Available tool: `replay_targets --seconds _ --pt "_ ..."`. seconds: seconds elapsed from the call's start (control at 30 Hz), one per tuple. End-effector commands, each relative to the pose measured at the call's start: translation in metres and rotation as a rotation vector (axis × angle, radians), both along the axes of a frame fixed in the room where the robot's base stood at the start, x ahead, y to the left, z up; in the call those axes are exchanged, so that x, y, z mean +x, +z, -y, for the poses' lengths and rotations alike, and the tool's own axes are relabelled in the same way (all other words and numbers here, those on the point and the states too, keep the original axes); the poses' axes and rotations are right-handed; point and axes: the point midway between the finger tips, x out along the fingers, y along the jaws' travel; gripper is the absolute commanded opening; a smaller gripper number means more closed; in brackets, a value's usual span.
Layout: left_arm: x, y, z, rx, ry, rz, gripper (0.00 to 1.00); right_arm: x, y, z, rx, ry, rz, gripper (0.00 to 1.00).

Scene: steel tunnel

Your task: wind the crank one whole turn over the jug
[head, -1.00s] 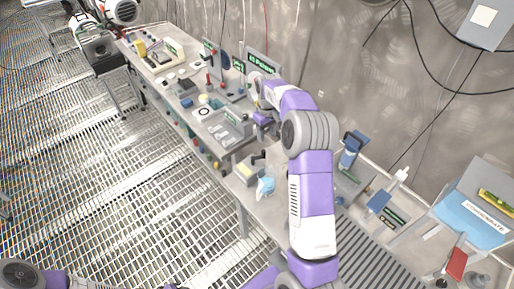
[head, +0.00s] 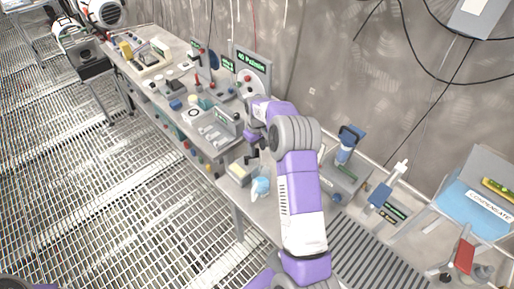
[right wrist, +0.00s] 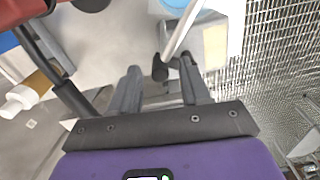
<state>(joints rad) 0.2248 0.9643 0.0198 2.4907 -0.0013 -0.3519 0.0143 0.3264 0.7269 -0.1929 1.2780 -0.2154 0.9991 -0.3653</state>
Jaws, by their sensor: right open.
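The light blue jug (head: 261,187) stands at the front edge of the bench beside a cream-topped box (head: 239,173). In the right wrist view the jug (right wrist: 184,3) is cut by the top edge, and the box (right wrist: 214,44) is right of it. The crank (right wrist: 180,32) shows there as a pale metal arm ending in a black knob (right wrist: 160,68). My right gripper (right wrist: 160,76) is open, with its two fingers on either side of the knob. In the head view my right gripper (head: 252,156) is beside the box, partly behind my forearm. My left gripper is out of view.
A grey tray (head: 217,131) and small parts crowd the bench behind the gripper. The grated floor (head: 130,215) left of the bench is clear.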

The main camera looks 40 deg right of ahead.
Motion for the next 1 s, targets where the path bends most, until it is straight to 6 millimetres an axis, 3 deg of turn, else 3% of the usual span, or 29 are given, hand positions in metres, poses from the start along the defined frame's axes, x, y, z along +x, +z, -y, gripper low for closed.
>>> replay_targets --seconds 0.17,0.5,0.67,1.0 --pt "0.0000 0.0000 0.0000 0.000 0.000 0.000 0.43 -0.0001 -0.0001 0.0000 0.000 0.000 0.000 0.46" --pt "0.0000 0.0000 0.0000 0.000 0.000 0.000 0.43 0.0000 0.0002 0.0000 0.000 0.000 0.000 0.00" --pt "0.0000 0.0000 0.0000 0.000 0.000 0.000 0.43 -0.0010 0.0004 -0.0007 0.000 -0.022 0.000 0.00" --pt "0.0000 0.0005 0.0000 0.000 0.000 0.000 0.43 -0.0093 0.0008 -0.0065 0.000 -0.257 0.000 0.00"
